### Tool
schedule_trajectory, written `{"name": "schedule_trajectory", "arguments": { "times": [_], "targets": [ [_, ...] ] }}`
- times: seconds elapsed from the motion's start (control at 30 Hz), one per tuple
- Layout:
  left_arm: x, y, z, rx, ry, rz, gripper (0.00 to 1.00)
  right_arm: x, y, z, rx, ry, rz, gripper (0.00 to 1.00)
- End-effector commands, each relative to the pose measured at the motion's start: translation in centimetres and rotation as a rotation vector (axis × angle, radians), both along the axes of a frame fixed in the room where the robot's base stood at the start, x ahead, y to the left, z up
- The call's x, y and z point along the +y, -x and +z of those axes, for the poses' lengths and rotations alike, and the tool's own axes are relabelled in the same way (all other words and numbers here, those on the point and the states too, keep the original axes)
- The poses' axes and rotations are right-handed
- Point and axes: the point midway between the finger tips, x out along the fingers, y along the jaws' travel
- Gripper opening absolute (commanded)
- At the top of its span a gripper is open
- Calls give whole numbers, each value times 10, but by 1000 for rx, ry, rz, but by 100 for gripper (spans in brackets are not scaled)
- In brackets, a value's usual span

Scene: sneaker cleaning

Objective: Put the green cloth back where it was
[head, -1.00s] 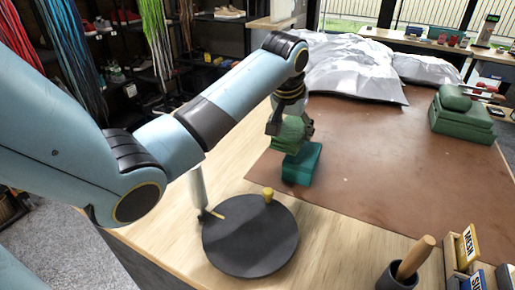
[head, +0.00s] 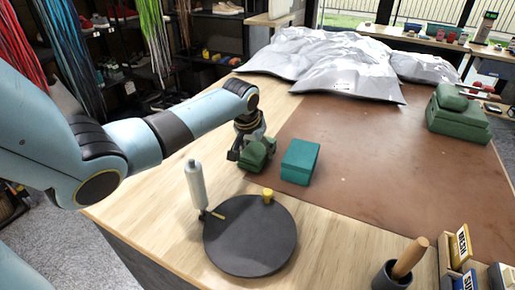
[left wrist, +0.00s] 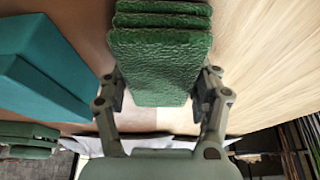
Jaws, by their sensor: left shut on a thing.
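My left gripper (head: 252,155) is shut on a folded green cloth (head: 258,152), left of a teal box-shaped block (head: 300,161) and apart from it. In the left wrist view the green cloth (left wrist: 160,55) sits between the two fingers (left wrist: 163,95), its layers and rough texture showing. The teal block (left wrist: 40,75) is beside it at the left there. I cannot tell whether the cloth touches the table. My right gripper is not in view.
A dark round disc (head: 250,240) with a yellow-topped piece (head: 268,195) and a white bottle (head: 195,185) stand in front of my left gripper. A grey crumpled sheet (head: 340,70) covers the back. A cup with a wooden handle (head: 408,260) is front right. The mat's middle is clear.

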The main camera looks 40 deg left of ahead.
Motion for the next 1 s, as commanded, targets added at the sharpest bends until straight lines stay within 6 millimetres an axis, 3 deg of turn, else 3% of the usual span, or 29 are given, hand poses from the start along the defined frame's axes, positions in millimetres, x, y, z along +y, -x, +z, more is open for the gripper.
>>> {"name": "schedule_trajectory", "arguments": {
  "times": [0.17,0.2,0.37,0.73,1.0],
  "targets": [
    [0,0,-3,1,0,0,34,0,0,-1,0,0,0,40],
    [0,0,-3,1,0,0,68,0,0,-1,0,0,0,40],
    [0,0,-2,1,0,0,88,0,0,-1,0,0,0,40],
    [0,1,4,0,-1,-1,88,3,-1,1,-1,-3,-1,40],
    [-5,20,52,-2,-3,-2,88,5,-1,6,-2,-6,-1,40]
  ]
}}
